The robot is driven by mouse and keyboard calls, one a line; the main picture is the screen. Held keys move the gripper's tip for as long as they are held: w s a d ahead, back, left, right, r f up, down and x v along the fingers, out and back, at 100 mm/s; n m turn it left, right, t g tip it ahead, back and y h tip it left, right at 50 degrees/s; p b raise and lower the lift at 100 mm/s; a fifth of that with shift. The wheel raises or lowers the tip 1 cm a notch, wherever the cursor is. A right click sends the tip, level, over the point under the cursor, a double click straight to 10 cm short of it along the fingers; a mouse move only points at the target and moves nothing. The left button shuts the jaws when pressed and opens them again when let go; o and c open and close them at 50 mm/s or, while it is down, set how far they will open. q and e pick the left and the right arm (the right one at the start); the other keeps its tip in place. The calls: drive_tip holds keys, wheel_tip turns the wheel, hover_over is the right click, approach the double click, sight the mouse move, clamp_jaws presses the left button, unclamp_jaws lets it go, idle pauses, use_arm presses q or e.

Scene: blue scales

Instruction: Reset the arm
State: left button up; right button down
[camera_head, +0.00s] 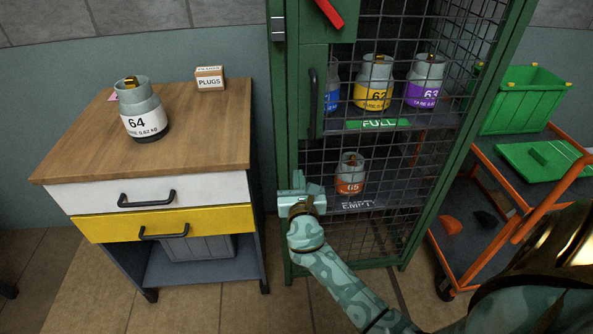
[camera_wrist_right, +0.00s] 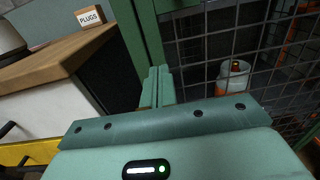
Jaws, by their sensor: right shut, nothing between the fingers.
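My right gripper (camera_head: 299,180) is in front of the green cage cabinet (camera_head: 284,110), close to its left front post and below the black door handle (camera_head: 313,103). Its fingers are together and empty. In the right wrist view the shut fingers (camera_wrist_right: 157,86) point toward the green post (camera_wrist_right: 147,35), with the wire mesh to the right. I cannot tell whether they touch the cabinet. My right arm reaches in from the lower right. My left gripper is not in view.
A wooden-topped drawer cabinet (camera_head: 200,125) stands left, bearing gas cylinder 64 (camera_head: 143,112) and a PLUGS box (camera_head: 210,78). Inside the cage, cylinders 62 (camera_head: 374,85) and 63 (camera_head: 424,82) stand above cylinder 65 (camera_head: 350,174). An orange cart (camera_head: 485,262) with a green crate (camera_head: 518,97) stands right.

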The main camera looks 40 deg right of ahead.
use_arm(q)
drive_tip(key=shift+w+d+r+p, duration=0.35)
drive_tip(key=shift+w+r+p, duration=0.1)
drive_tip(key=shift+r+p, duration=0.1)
use_arm(e)
drive_tip(key=v, duration=0.7)
drive_tip(key=shift+s, duration=0.3)
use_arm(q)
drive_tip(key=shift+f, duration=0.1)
use_arm(e)
drive_tip(key=shift+w+a, duration=0.1)
drive_tip(key=shift+w, duration=0.05)
